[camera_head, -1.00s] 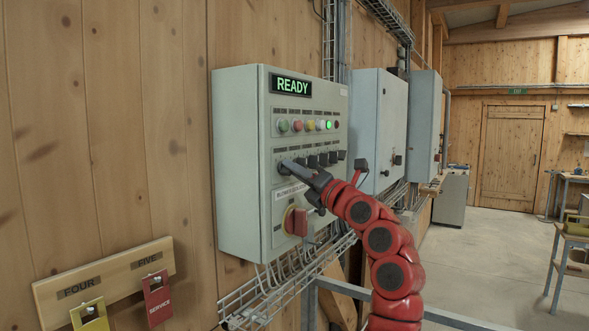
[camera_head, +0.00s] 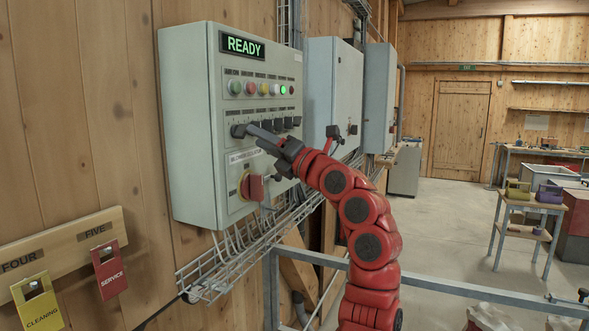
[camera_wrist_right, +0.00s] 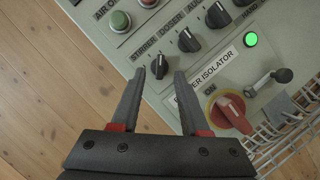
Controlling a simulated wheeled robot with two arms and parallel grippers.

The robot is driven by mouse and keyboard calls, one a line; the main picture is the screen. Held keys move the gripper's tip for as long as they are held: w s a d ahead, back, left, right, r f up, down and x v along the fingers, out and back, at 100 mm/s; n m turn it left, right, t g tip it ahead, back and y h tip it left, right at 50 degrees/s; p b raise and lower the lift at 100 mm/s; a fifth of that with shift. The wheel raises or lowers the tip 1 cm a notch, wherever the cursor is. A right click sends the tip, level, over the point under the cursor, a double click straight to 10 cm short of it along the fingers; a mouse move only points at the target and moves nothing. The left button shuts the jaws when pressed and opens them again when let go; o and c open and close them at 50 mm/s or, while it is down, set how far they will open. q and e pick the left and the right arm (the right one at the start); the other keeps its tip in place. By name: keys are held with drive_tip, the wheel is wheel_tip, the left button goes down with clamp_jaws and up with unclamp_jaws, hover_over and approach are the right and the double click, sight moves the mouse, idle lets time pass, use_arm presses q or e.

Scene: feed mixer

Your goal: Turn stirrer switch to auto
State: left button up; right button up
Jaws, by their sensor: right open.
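The grey control cabinet (camera_head: 190,130) hangs on the wood wall with a lit READY display (camera_head: 243,45). A row of black rotary switches runs across its front. In the right wrist view, the stirrer switch (camera_wrist_right: 159,67) is a black knob below the STIRRER label, at the end of the row. My right gripper (camera_wrist_right: 160,74) is open, with one fingertip on each side of this knob. Whether the fingers touch it is unclear. In the head view, my right gripper (camera_head: 243,131) reaches the row's left end and partly hides the switch. My left gripper is not in view.
Beside the stirrer switch is the doser switch (camera_wrist_right: 190,42). Coloured buttons and lamps sit above the switches, with a green lamp (camera_head: 283,90) lit. The red isolator handle (camera_head: 256,187) sticks out below. A wire cable tray (camera_head: 215,275) and metal rail (camera_head: 440,290) lie lower down.

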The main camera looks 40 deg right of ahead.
drive_tip(key=b+v, duration=0.6)
drive_tip(key=v, duration=0.7)
drive_tip(key=shift+b, duration=0.3)
drive_tip(key=shift+w+f, duration=0.15)
